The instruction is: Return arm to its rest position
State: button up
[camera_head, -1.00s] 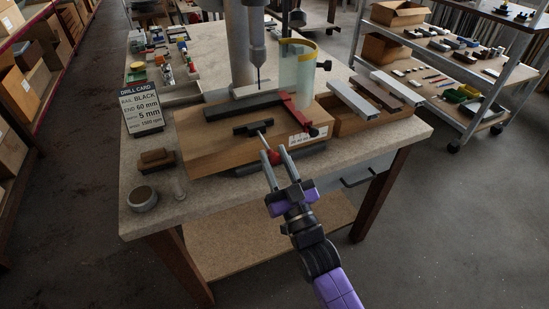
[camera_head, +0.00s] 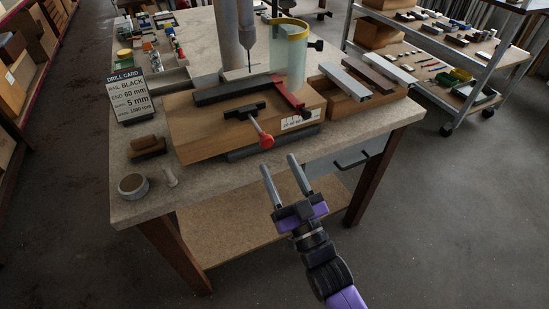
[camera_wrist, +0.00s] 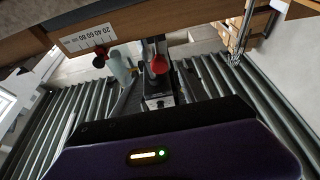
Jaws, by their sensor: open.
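My gripper (camera_head: 280,178) is open and empty in the head view. It is in front of the workbench's front edge, apart from the drilling jig. My arm reaches up to it from the lower right. The wooden jig block (camera_head: 205,143) sits on the bench top with a black rail (camera_head: 238,91) on it. A clamp lever with a red knob (camera_head: 266,141) points toward my gripper, and nothing touches it. In the wrist view, a red knob (camera_wrist: 159,65) and the jig's scale label (camera_wrist: 88,36) show beyond the purple gripper housing (camera_wrist: 180,145).
The bench (camera_head: 140,203) carries a drill card (camera_head: 130,97), a brown brush (camera_head: 147,147), a round tin (camera_head: 133,186) and a wooden box (camera_head: 350,103) with profiles. A drill press stands behind. A shelf cart (camera_head: 460,85) is at the right. Floor right of the bench is clear.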

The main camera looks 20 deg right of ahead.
jog(key=shift+s, duration=0.2)
jog(key=shift+f, duration=0.1)
jog(key=s+f+g, duration=0.2)
jog(key=s+g, duration=0.5)
jog(key=s, duration=2.7)
jog(key=shift+s+f+g, duration=0.3)
jog(key=shift+s+f, duration=0.05)
jog(key=shift+f, duration=0.05)
